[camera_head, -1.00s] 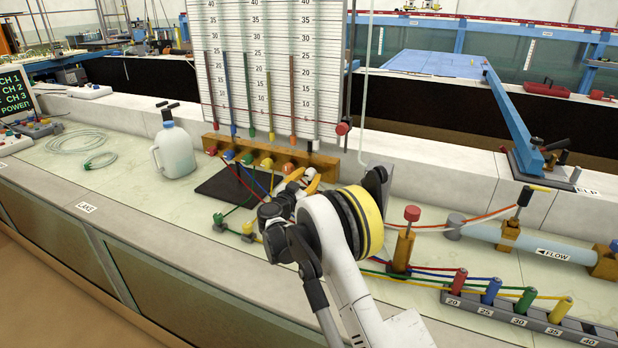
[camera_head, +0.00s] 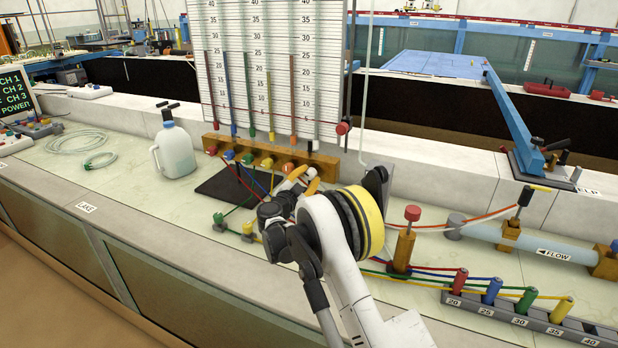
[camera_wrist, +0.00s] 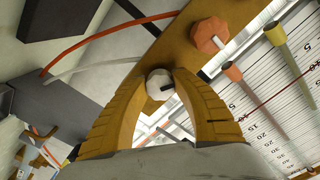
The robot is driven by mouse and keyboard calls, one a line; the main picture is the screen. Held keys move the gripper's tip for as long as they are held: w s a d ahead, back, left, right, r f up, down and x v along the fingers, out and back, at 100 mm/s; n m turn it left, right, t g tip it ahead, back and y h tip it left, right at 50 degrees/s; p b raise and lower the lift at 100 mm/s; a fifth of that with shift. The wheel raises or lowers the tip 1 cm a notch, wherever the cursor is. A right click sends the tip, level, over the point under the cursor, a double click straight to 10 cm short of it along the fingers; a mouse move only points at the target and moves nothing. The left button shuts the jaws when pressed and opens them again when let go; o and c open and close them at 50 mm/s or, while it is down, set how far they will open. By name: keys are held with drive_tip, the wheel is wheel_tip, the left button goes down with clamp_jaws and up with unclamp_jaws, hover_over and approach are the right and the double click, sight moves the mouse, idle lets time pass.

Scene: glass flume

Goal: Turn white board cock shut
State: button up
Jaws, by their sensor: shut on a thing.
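The white cock (camera_wrist: 158,84) is a small pale faceted knob on the brown wooden rail (camera_wrist: 180,42), with a dark mark on its right side in the wrist view. My gripper (camera_wrist: 163,79) has its two yellow-brown ribbed fingers closed around it, one on each side. In the head view my gripper (camera_head: 304,178) is at the right part of the rail (camera_head: 255,150), below the white measuring board (camera_head: 262,70).
Thin red and white tubes (camera_wrist: 90,66) run close by. A white jug (camera_head: 174,150) stands left. A red-topped post (camera_head: 405,240) stands right of my arm.

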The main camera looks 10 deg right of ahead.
drive_tip(key=m, duration=0.6)
drive_tip(key=shift+r, duration=0.1)
drive_tip(key=m, duration=0.6)
drive_tip(key=shift+w+r+m, duration=0.1)
drive_tip(key=shift+m, duration=0.2)
idle(0.3)
drive_tip(key=o, duration=1.2)
drive_tip(key=v, duration=1.2)
